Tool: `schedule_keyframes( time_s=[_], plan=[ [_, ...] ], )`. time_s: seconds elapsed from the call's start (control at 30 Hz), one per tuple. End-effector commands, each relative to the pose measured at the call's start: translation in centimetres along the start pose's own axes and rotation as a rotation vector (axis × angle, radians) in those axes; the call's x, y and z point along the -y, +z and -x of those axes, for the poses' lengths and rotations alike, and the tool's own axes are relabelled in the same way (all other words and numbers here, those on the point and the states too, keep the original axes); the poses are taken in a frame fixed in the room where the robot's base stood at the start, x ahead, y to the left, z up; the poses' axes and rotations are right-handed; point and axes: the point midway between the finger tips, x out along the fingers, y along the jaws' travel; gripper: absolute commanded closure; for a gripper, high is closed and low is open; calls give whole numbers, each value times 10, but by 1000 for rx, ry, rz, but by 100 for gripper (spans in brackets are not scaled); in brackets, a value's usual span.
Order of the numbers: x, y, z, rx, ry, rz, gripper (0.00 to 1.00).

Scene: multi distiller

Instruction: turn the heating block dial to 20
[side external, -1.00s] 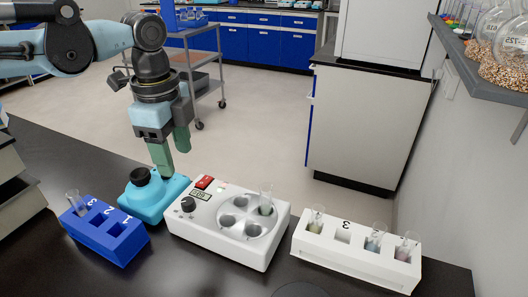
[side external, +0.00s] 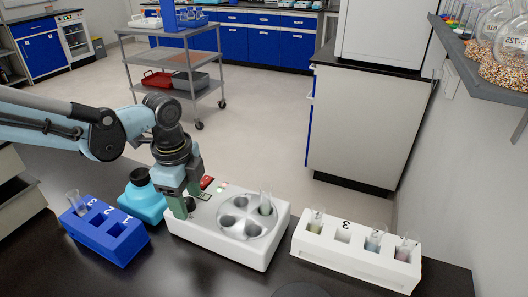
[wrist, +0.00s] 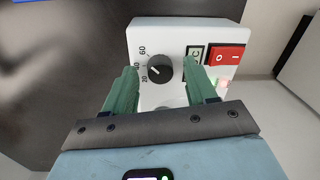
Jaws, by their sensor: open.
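The heating block (side external: 268,247) is a white box with a round silver plate of wells, standing on the black bench. Its black dial (wrist: 160,66) is in the upper middle of the wrist view, with the marks 20, 40 and 60 on its left. A short light line on the dial faces left toward the marks; its exact reading is too small to tell. My gripper (wrist: 161,75) is open, with one green finger on each side of the dial and a gap to it on both sides. In the side view my gripper (side external: 187,203) is low over the block's left end and partly hides the dial.
A tube (side external: 266,203) stands in the block.

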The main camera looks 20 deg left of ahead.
Motion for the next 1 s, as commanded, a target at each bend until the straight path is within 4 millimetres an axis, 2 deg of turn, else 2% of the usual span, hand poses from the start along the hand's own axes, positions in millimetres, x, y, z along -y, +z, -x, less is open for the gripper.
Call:
schedule_keyframes(
  time_s=[0.27, 0.37, 0.6, 0.67, 1.0],
  plan=[
    [0, 0, -1, 0, 0, 0, 44],
    [0, 0, -1, 0, 0, 0, 56],
    [0, 0, -1, 0, 0, 0, 93],
    [0, 0, -1, 0, 0, 0, 100],
    [0, 0, -1, 3, 0, 58, 100]
  ],
)
